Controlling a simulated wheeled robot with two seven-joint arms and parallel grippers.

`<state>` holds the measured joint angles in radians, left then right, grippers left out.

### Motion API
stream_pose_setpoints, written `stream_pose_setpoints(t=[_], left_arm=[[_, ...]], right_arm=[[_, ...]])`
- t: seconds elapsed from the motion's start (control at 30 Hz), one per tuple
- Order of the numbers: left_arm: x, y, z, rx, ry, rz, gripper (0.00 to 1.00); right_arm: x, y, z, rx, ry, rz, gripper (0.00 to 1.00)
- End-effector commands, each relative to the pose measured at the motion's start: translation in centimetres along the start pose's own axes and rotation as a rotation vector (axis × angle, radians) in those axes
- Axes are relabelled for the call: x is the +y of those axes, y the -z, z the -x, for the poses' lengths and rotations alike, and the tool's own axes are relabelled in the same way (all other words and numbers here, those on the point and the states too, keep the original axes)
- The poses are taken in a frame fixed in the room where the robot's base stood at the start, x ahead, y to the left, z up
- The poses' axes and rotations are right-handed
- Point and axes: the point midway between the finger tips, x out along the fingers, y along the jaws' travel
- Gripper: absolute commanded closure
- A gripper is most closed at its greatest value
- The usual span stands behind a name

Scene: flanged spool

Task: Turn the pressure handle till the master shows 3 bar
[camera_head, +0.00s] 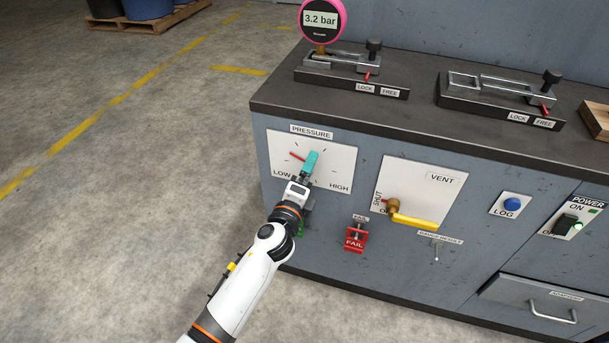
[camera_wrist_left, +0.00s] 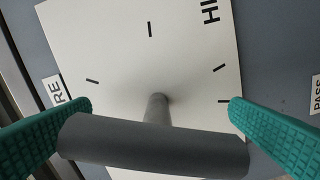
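The pink round master gauge (camera_head: 321,20) at the top of the head view reads 3.2 bar. The white pressure panel (camera_head: 340,168) is on the bench front, with LOW at left, HIGH at right and tick marks. A red pointer (camera_head: 297,156) points up-left. My left gripper (camera_head: 311,162) is at this panel and covers most of the handle. In the left wrist view, the grey T-shaped pressure handle (camera_wrist_left: 155,145) lies crosswise between the teal fingers, its two ends against the finger pads. My right gripper is out of view.
Right of the panel is the vent valve with a yellow lever (camera_head: 414,221). A red FAIL box (camera_head: 355,240), a blue LOG button (camera_head: 512,204) and a power switch (camera_head: 566,224) are nearby. Two clamp fixtures (camera_head: 350,82) (camera_head: 500,105) stand on the bench top (camera_head: 420,125).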

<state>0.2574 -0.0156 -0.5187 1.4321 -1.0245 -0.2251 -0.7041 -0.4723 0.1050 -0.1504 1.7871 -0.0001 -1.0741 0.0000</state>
Motion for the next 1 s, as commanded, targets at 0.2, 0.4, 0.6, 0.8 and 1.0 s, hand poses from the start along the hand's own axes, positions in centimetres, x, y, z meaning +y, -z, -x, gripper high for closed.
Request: stream_pose_setpoints(t=[0.2,0.4,0.6,0.8,1.0], left_arm=[[0.1,0.0,0.1,0.000,-0.002,0.000,0.00],[0.1,0.1,2.4,-0.001,0.000,0.001,0.00],[0.0,0.0,6.8,-0.001,0.002,0.001,0.00],[-0.1,0.0,10.3,0.000,0.001,0.001,0.00],[0.0,0.0,11.9,0.000,0.000,0.000,0.00]], right_arm=[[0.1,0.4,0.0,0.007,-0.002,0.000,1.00],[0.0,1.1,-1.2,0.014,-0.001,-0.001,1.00],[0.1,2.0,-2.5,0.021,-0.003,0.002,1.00],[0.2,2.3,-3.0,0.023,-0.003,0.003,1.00],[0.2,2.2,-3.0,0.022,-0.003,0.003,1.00]])
